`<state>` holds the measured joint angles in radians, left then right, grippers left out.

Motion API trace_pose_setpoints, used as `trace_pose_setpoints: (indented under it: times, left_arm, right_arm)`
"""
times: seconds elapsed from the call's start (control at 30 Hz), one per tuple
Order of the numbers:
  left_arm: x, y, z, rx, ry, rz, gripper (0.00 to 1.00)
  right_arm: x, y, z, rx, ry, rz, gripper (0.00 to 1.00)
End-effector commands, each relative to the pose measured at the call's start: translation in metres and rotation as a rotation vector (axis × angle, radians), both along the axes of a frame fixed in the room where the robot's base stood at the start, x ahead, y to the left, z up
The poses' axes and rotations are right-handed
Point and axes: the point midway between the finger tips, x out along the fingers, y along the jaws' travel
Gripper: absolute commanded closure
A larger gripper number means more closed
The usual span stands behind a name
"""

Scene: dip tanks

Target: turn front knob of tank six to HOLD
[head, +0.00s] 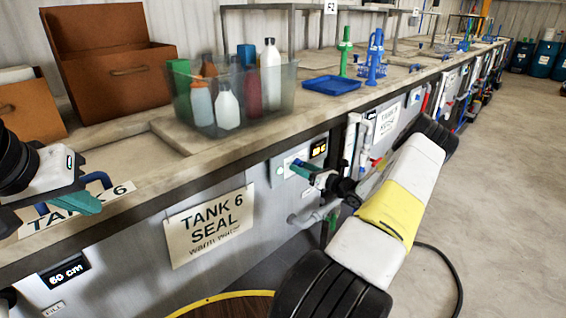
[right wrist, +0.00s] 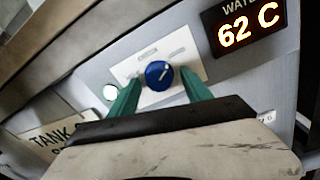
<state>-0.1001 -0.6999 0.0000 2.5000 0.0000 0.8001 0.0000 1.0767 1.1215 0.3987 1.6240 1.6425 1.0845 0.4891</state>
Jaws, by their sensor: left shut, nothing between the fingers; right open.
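The blue front knob (right wrist: 159,74) sits on a white plate (right wrist: 182,52) in the right wrist view. Its white pointer line slants to the upper right; the small plate labels are too blurred to read. My right gripper (right wrist: 160,90) is open, its teal fingers on either side of the knob, apparently not pressed on it. My left gripper (head: 88,203) is shut and empty above the tank's top at the left.
A display (right wrist: 245,25) reads 62 C near the knob. Grey pipes (head: 315,212) run just below my right gripper. A clear bin of bottles (head: 280,104), a brown box (head: 115,75) and a blue tray (head: 332,86) stand on the counter. The floor at right is open.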

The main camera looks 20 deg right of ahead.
Motion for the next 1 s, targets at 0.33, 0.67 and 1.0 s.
trace_pose_setpoints:
  times: [0.33, 0.67, 1.0]
  left_arm:
    - [-0.0001, 0.0, 0.0001, 0.0, 0.0, 0.0, 1.0]
    - [-0.0001, 0.0, 0.0001, 0.0, 0.0, 0.0, 1.0]
    - [0.0, 0.0, 0.0, 0.0, 0.0, 0.0, 1.0]
  right_arm:
    - [-0.0002, 0.0, 0.0, -0.001, 0.0, 0.0, 0.9]
    - [-0.0003, -0.0003, 0.0, -0.023, -0.008, 0.001, 1.0]
    - [-0.0001, -0.001, 0.0002, -0.202, -0.083, 0.001, 1.0]
